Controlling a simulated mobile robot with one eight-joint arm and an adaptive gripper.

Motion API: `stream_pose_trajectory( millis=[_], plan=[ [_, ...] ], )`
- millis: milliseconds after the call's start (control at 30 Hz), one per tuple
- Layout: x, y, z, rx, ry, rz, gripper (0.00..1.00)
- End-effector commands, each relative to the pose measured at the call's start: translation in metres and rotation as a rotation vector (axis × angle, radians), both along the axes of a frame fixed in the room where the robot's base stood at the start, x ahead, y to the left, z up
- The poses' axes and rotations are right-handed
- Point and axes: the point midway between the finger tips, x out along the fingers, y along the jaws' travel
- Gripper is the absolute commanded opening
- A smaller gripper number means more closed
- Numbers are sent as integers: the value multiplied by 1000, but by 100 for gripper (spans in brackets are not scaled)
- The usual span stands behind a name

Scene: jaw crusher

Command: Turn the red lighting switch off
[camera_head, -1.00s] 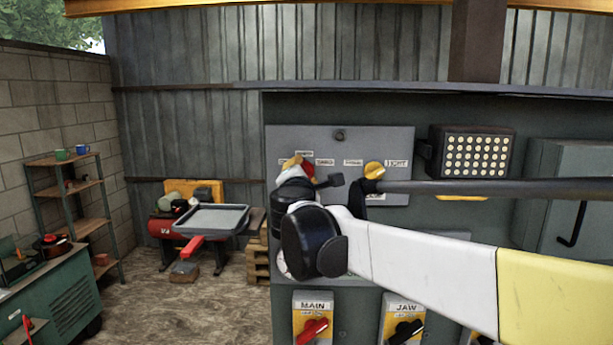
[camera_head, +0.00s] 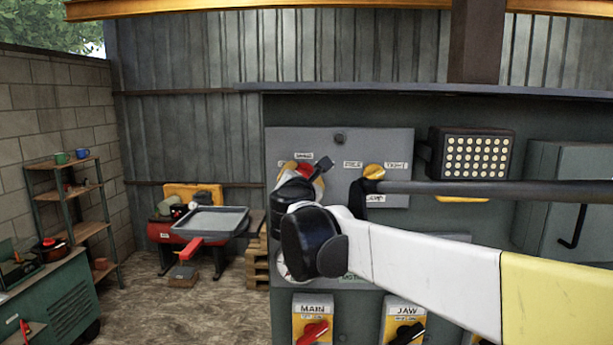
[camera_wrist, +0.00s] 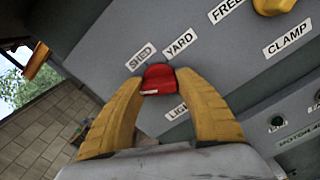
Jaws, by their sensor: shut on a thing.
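The red lighting switch (camera_wrist: 158,79) is a small red knob on a grey panel (camera_wrist: 190,45). In the wrist view it sits between the two yellow fingertips of my gripper (camera_wrist: 160,84), which is shut on it. Labels SHED and YARD are beside the knob, and a partly hidden label starting LIG is on its other side. In the head view the red knob (camera_head: 305,171) shows only in part, behind my wrist and gripper (camera_head: 307,172). The knob's exact setting is hard to tell.
A yellow knob (camera_head: 374,171) sits to the right on the same panel. A floodlight (camera_head: 472,153) with several pale yellow lamps is farther right. Below are the red MAIN switch (camera_head: 313,331) and black JAW switch (camera_head: 407,332). A tray (camera_head: 212,220) stands at left.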

Motion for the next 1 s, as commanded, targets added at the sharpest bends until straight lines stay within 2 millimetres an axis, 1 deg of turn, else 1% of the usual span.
stream_pose_trajectory(
  millis=[300, 333, 367, 400, 667, 767, 867, 1000],
  plan=[
    [0, 0, 1, -3, -1, 0, 10],
    [0, 0, 1, -3, -1, 0, 49],
    [0, 0, 1, -3, -1, 0, 58],
    [0, 0, 1, -3, -1, 0, 63],
    [0, 0, 0, -1, 0, 0, 63],
    [-5, 1, 0, -1, 0, 1, 63],
    [-18, 1, 1, -1, 0, 2, 63],
    [-50, 3, 0, -1, -1, 3, 63]
  ],
)
